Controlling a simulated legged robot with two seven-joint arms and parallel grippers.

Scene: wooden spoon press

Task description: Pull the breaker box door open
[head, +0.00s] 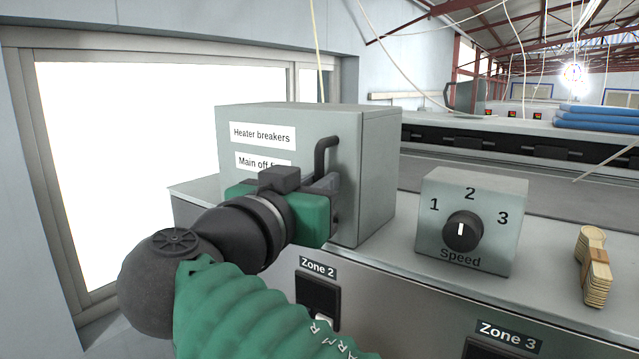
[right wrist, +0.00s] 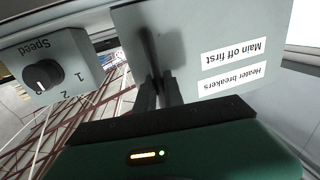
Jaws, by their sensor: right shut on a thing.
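The breaker box (head: 375,165) is a grey-green metal box with the labels "Heater breakers" and "Main off first" on its door (head: 300,120). A dark bar handle (head: 326,150) stands upright near the door's right edge. My right gripper (head: 332,185) is at the handle and shut on it, covering its lower middle part. In the right wrist view, upside down, the two fingers (right wrist: 157,92) close on the handle (right wrist: 149,50) in front of the door (right wrist: 190,45). The door looks closed in the head view. My left gripper is not in view.
A speed dial box (head: 472,220) stands right of the breaker box on the same metal counter. A banded stack of wooden spoons (head: 594,268) is farther right. Zone 2 (head: 318,290) and Zone 3 switches are on the front panel below. A window is at left.

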